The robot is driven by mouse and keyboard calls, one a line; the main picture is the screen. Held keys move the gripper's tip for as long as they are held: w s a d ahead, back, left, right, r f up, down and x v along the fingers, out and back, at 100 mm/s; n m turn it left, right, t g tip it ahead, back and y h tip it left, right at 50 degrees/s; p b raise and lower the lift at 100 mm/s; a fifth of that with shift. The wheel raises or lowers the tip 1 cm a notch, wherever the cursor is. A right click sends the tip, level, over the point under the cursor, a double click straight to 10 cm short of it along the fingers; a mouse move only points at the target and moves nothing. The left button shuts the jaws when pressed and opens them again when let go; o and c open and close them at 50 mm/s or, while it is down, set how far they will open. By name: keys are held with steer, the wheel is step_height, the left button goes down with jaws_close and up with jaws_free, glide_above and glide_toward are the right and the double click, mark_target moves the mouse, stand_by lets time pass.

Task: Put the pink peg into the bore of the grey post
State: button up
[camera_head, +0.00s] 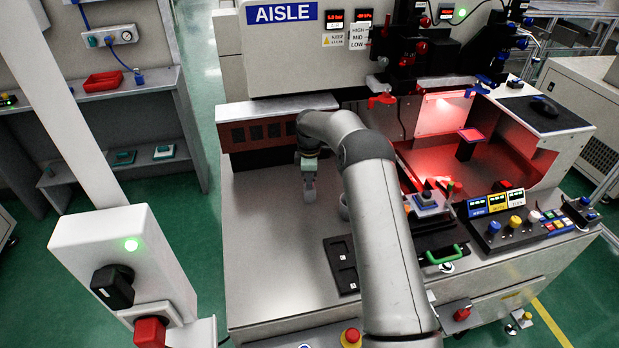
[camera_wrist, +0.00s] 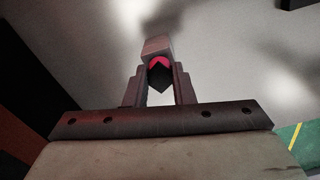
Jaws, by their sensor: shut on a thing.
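My gripper (camera_head: 309,172) points down over the left part of the grey worktop, below the bent end of my arm. In the wrist view its fingers (camera_wrist: 160,78) are shut on the pink peg (camera_wrist: 159,62); only a small pink arc of it shows, above a dark angular shape. A grey block (camera_wrist: 156,46) shows just beyond the fingertips. In the head view a light grey piece (camera_head: 309,190) is directly under the gripper; I cannot tell whether it is the post or part of the gripper. No bore is visible, and peg contact with the post is unclear.
A grey round thing (camera_head: 344,207) is partly hidden by my arm. A black plate (camera_head: 341,264) lies in front. A brown slotted rack (camera_head: 268,132) stands behind the gripper. A pink-topped stand (camera_head: 471,136) is in the red-lit bay. The left front worktop is clear.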

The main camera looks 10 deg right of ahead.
steer(key=o, duration=1)
steer(key=shift+f, duration=0.1)
steer(key=shift+o, duration=0.2)
step_height(320, 180, up, 17)
steer(key=shift+r+b, duration=0.2)
steer(key=shift+b, duration=0.15)
steer(key=shift+r, duration=0.1)
steer(key=s+a+r+m, duration=0.1)
steer(key=s+r+m, duration=0.2)
steer(key=s, duration=0.7)
steer(key=s+a+r+m, duration=0.2)
steer(key=s+r+m, duration=0.2)
steer(key=s, duration=0.6)
steer(key=s+d+f+m, duration=0.1)
steer(key=s+f+m, duration=0.2)
steer(key=s, duration=1)
steer(key=s+d+f+m, duration=0.1)
steer(key=s+f+m, duration=0.3)
steer(key=s, duration=0.9)
steer(key=shift+s+f+m, duration=0.25)
steer(key=shift+s+m, duration=0.15)
steer(key=shift+m, duration=0.2)
